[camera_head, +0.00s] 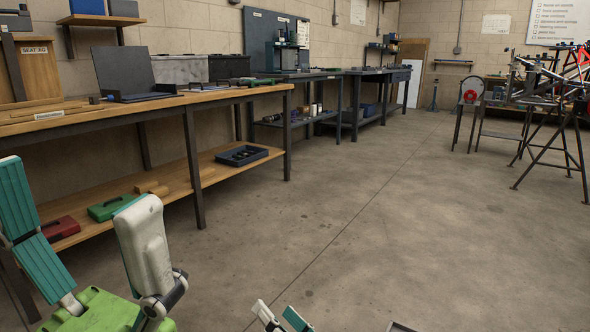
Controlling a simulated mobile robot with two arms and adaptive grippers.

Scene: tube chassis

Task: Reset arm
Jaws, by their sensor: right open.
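The task line names no object to handle, only the arm. My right gripper (273,309) shows at the bottom edge, left of the middle. Only its white and teal fingertips are in view; they are apart with no object seen between them. The rest of that gripper and its arm are below the picture. My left gripper (78,184) is large in the lower left corner, in front of the wooden workbench. Its teal finger and white finger stand wide apart above a green body, with nothing held between them.
A wooden workbench (165,107) runs along the left wall, with a dark tray (241,155) and a green case (110,207) on its lower shelf. Dark benches (338,74) continue behind. The concrete floor (370,200) between is clear.

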